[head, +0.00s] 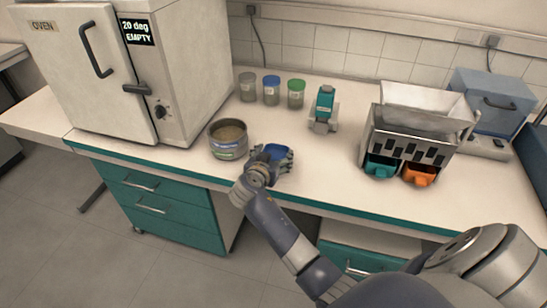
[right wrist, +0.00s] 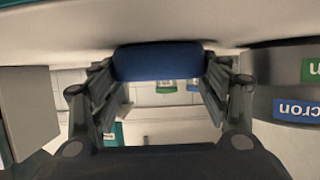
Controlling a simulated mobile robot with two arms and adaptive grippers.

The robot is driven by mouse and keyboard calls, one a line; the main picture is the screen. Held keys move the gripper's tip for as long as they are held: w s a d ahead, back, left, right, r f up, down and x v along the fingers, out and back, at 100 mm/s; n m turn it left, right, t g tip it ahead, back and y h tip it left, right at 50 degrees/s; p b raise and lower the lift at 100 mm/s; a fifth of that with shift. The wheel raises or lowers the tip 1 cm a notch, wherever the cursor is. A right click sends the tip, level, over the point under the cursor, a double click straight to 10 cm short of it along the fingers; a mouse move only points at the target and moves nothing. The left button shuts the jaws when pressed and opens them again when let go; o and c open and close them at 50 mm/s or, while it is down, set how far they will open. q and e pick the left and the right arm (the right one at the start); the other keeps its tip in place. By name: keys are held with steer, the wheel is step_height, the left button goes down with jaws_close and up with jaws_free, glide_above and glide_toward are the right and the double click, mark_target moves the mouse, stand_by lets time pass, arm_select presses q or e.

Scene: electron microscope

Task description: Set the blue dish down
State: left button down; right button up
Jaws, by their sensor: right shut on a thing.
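The blue dish (head: 276,150) is at my right gripper (head: 274,159), low over the front part of the white counter, just right of the grey tin. In the right wrist view the dish (right wrist: 158,61) sits between the two fingertips of my right gripper (right wrist: 160,68), which is shut on it. That view is upside down, with the pale counter top along its upper edge close to the dish. I cannot tell whether the dish touches the counter. My left gripper is not in view.
The open grey tin (head: 229,139) stands close to my right gripper. Behind are several lidded jars (head: 271,90) and a teal device (head: 324,110). A metal sorter (head: 408,139) with teal and orange scoops stands right. The oven (head: 150,70) is left. Bare counter (head: 325,165) lies right of the gripper.

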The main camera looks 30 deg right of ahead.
steer(key=shift+f, duration=0.1)
steer(key=o, duration=1.1)
